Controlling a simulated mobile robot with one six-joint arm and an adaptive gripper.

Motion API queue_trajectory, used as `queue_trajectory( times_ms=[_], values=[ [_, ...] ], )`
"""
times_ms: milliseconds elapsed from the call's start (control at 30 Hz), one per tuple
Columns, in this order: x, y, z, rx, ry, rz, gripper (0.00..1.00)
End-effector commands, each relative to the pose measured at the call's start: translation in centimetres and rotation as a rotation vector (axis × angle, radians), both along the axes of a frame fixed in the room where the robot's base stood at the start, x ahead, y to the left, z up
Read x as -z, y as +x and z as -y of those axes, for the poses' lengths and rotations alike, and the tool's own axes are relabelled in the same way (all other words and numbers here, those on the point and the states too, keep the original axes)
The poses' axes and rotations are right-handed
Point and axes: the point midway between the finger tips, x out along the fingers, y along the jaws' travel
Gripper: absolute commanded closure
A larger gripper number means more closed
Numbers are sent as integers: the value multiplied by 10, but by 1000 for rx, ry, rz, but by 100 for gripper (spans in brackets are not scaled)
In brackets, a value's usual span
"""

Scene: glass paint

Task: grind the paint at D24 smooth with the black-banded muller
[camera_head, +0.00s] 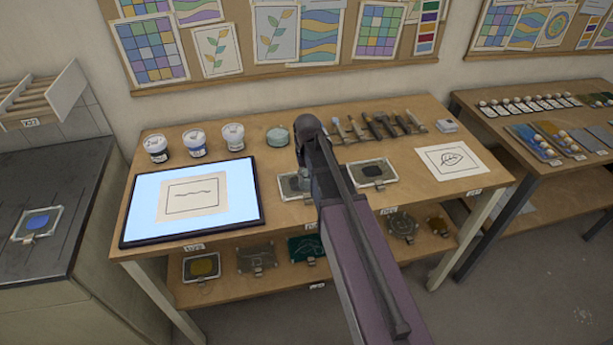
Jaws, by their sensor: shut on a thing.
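My arm reaches from the bottom edge up over the middle of the worktable (290,215). My gripper is hidden behind the arm, so its jaws and anything in them do not show. Two framed slabs lie on the table by the arm. The left slab (286,194) is partly covered by the arm and has a grey patch. The right slab (392,178) holds a dark patch of paint (372,170). The labels are too small to read, so I cannot tell which place is D24. I cannot make out the black-banded muller.
A light panel (245,175) with a drawing fills the table's left. Several slabs (201,268) lie on the lower shelf.

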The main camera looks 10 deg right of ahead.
Motion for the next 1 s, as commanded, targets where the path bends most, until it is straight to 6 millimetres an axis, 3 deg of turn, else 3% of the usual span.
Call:
queue_trajectory(
  times_ms=[533,1000],
  values=[
    [3,10,8,1,-1,2,100],
    [1,22,0,0,0,2,100]
  ],
)
